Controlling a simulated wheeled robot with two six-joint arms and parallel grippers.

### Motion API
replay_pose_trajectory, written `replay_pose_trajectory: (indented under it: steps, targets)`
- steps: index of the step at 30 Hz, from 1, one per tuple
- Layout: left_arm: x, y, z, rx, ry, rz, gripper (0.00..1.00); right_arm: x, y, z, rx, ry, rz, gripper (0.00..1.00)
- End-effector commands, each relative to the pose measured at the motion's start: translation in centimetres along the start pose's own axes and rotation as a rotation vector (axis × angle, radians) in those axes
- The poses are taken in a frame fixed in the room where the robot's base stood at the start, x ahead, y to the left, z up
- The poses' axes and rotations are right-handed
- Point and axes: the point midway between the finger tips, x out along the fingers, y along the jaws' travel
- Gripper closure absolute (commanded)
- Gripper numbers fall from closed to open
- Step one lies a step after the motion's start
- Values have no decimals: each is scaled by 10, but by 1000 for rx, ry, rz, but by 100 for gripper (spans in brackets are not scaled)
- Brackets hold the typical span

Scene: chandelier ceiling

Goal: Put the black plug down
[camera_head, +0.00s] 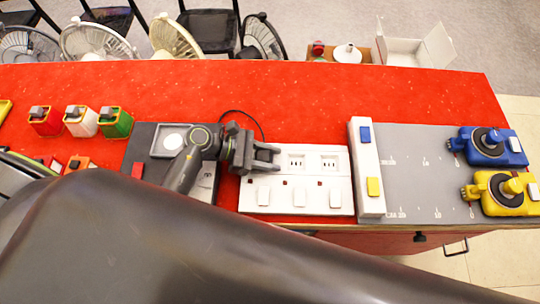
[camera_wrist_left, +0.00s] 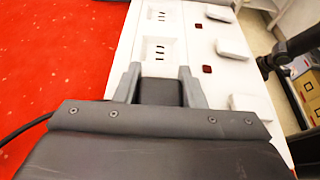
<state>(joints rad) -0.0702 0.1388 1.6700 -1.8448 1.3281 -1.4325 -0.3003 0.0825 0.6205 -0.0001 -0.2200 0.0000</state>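My left gripper (camera_head: 272,157) is over the left end of the white socket panel (camera_head: 290,200) on the red table. In the left wrist view, its two grey fingers (camera_wrist_left: 159,74) sit on either side of the black plug (camera_wrist_left: 160,92) and appear to touch it. The plug is at the near end of the panel, in line with the sockets. I cannot tell whether it is seated in a socket or just above one. A black cable (camera_head: 243,113) curves behind the gripper. My right gripper is not in view.
Right of the panel stands a white block (camera_head: 366,190) with blue and yellow switches, beside a grey board (camera_head: 420,160) bearing blue (camera_head: 488,147) and yellow (camera_head: 505,192) devices. Red, white and green boxes (camera_head: 82,121) stand left. The red table behind the panel (camera_head: 330,100) is clear.

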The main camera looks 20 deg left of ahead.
Motion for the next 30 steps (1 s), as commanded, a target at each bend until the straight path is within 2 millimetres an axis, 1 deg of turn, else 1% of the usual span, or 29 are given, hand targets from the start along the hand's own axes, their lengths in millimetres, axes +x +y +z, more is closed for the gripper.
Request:
replay_pose_trajectory:
  steps: [1,4,5,12,17,19,30]
  targets:
    - [0,0,0,0,1,0,57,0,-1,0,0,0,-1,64]
    - [0,0,0,0,1,0,44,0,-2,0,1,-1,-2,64]
    - [0,0,0,0,1,0,42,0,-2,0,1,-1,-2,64]
    - [0,0,0,0,1,0,42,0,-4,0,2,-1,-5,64]
    - [-3,0,4,0,2,0,42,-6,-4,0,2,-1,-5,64]
    - [-11,1,0,3,5,2,42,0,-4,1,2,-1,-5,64]
    - [-73,0,-1,4,7,0,42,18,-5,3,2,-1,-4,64]
